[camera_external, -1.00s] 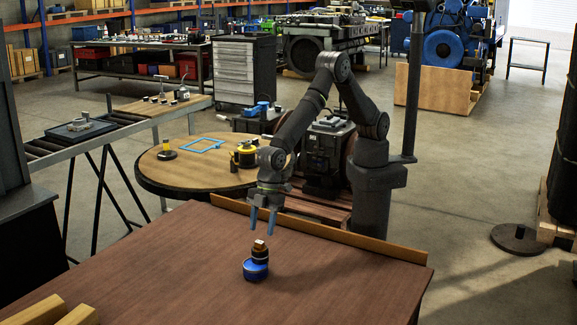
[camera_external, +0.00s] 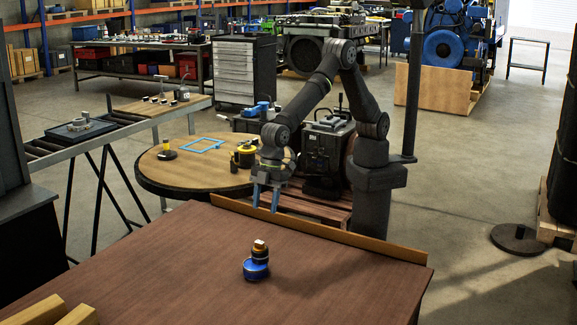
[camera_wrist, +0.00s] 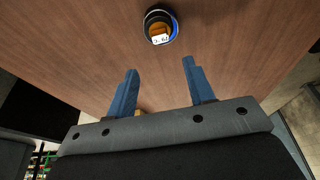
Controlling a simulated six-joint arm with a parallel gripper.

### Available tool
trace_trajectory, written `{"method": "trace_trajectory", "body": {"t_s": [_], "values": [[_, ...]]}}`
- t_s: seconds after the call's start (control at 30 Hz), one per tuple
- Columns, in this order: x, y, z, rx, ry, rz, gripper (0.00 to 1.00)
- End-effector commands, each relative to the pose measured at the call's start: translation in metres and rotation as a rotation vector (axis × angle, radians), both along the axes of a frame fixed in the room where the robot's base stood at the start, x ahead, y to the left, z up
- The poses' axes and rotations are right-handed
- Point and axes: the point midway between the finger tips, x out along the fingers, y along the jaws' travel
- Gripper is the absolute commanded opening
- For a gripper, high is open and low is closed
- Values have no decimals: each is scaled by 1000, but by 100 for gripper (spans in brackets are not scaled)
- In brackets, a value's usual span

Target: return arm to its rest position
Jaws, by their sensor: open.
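My gripper (camera_external: 265,197) hangs with its blue fingers pointing down near the back edge of the brown table, open and empty. It also shows open in the wrist view (camera_wrist: 158,85), with nothing between the fingers. A small stack stands on the brown table (camera_external: 190,265): a dark and orange-brown piece with a white label (camera_external: 260,249) on top of a blue round base (camera_external: 255,270). The stack is in front of my gripper and apart from it. In the wrist view the labelled piece (camera_wrist: 160,30) shows at the top, beyond the fingertips.
A wooden ledge (camera_external: 320,232) runs along the table's back edge. Behind it, a round wooden table (camera_external: 190,178) holds a blue frame (camera_external: 203,145) and yellow-and-black items (camera_external: 245,154). Wooden blocks (camera_external: 45,308) lie at front left. Most of the brown table is clear.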

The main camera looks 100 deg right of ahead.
Motion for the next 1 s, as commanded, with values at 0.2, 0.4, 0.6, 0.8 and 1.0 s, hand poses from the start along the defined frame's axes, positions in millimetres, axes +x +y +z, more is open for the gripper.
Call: {"method": "trace_trajectory", "body": {"t_s": [0.2, 0.4, 0.6, 0.8, 1.0], "values": [[6, 7, -31, -2, 3, 1, 48], [14, 15, -67, 0, 3, 2, 48], [21, 22, -99, 0, 3, 2, 48], [25, 25, -100, 3, -2, 1, 48], [24, 24, -88, 1, 0, 1, 48]]}}
